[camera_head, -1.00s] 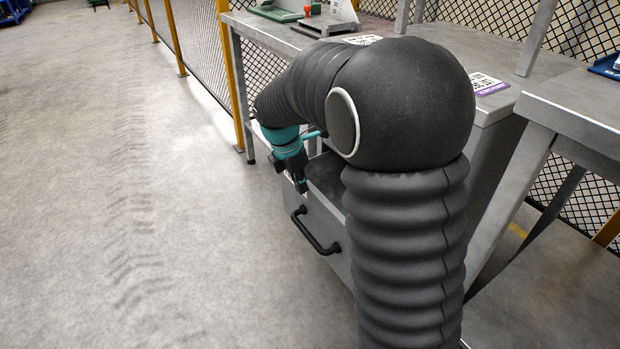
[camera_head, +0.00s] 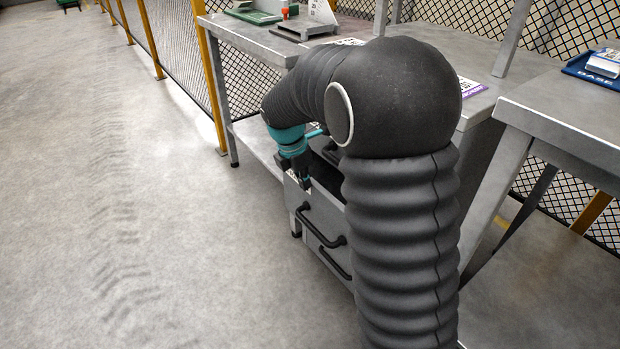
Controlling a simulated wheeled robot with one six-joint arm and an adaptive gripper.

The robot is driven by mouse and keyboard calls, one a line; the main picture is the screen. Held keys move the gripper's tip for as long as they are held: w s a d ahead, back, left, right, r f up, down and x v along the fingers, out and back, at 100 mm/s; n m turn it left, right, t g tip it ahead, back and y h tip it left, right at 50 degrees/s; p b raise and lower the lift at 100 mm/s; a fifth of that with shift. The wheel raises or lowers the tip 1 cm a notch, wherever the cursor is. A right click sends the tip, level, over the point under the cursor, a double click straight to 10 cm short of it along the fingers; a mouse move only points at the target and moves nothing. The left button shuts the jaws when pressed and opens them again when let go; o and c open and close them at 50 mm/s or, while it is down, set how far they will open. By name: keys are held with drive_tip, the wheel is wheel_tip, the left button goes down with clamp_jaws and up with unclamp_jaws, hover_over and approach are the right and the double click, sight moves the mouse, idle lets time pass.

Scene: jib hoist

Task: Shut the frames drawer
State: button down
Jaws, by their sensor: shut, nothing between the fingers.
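The grey upper drawer (camera_head: 313,214) of a metal unit under the bench has a black bar handle (camera_head: 320,228). Its dark inside shows over the top edge, so it stands at least a little open. No label on it is readable, so I cannot confirm that it is the frames drawer. My gripper (camera_head: 305,184), dark below a teal wrist, points down at the drawer's upper front edge. It is shut and empty; whether it touches the drawer front I cannot tell. My arm hides the drawer's right part.
A lower drawer handle (camera_head: 337,264) shows beneath. The grey bench (camera_head: 250,38) carries a green item and a small red-orange one. A second table (camera_head: 565,110) with a blue tray (camera_head: 597,70) stands at right. Mesh fencing runs behind. Floor at left is clear.

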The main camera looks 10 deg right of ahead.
drive_tip(key=s+a+r+p, duration=0.2)
drive_tip(key=a+r, duration=0.4)
drive_tip(key=r, duration=0.3)
drive_tip(key=s+a+f+n+t+h+b, duration=0.1)
drive_tip(key=s+a+f+n+b, duration=0.3)
drive_tip(key=a+b, duration=0.35)
drive_tip(key=m+t+h+b, duration=0.2)
drive_tip(key=m+h+b, duration=0.2)
drive_tip(key=h, duration=0.1)
approach(325, 200)
wheel_tip(325, 200, down, 5)
drive_tip(key=d, duration=0.1)
drive_tip(key=w+d, duration=0.1)
drive_tip(key=shift+w+d+r+b, duration=0.1)
drive_tip(key=shift+d+r+b, duration=0.1)
drive_tip(key=shift+d+b, duration=0.15)
drive_tip(key=shift+w+d, duration=0.35)
drive_tip(key=shift+d, duration=0.4)
drive_tip(key=shift+r, duration=0.15)
